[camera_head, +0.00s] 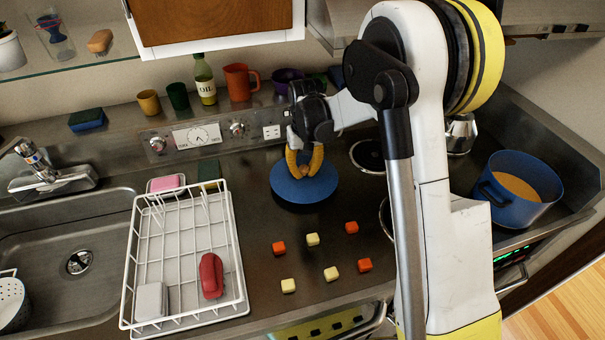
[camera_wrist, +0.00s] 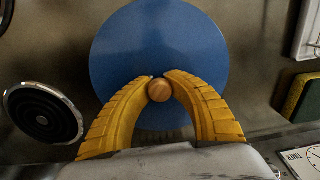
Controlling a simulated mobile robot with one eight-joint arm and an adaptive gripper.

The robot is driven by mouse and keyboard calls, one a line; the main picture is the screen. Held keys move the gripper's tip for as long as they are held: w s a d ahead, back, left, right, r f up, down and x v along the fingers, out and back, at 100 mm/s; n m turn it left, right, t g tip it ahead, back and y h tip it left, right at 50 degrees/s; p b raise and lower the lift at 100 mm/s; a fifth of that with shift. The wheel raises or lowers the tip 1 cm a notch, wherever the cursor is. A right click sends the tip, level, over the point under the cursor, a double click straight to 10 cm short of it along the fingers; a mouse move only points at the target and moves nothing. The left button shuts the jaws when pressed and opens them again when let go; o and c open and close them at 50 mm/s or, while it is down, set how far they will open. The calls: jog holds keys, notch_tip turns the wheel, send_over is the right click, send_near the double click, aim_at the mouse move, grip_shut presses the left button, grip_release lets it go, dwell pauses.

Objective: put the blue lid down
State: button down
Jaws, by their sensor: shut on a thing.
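The blue lid (camera_head: 304,187) is a flat round disc with a small wooden knob. In the head view it is at the middle of the counter, right of the white dish rack, and looks level. My gripper (camera_head: 305,172) is above it with its yellow fingers shut on the knob. In the wrist view the lid (camera_wrist: 158,55) fills the upper middle, and the fingertips of my gripper (camera_wrist: 159,88) close on both sides of the round knob. I cannot tell whether the lid touches the counter. A blue pot (camera_head: 520,190) with orange-yellow contents stands open at the right.
The white dish rack (camera_head: 240,270) holds a red item and a pale block. Several red and cream cubes (camera_head: 313,240) lie in front of the lid. Coil burners (camera_head: 368,155) are to its right, partly behind my arm. A control panel (camera_head: 200,135) runs behind.

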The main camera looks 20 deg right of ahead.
aim_at(305, 168)
jog(key=shift+s+f, duration=0.1)
jog(key=shift+f, duration=0.8)
jog(key=shift+s+r, duration=0.2)
jog(key=shift+w+f, duration=0.1)
jog(key=shift+f, duration=0.05)
jog(key=c, duration=1.3)
grip_release()
jog(key=shift+c, duration=0.2)
notch_tip(305, 168, up, 8)
jog(key=shift+f+p, duration=0.1)
jog(key=shift+p, duration=0.95)
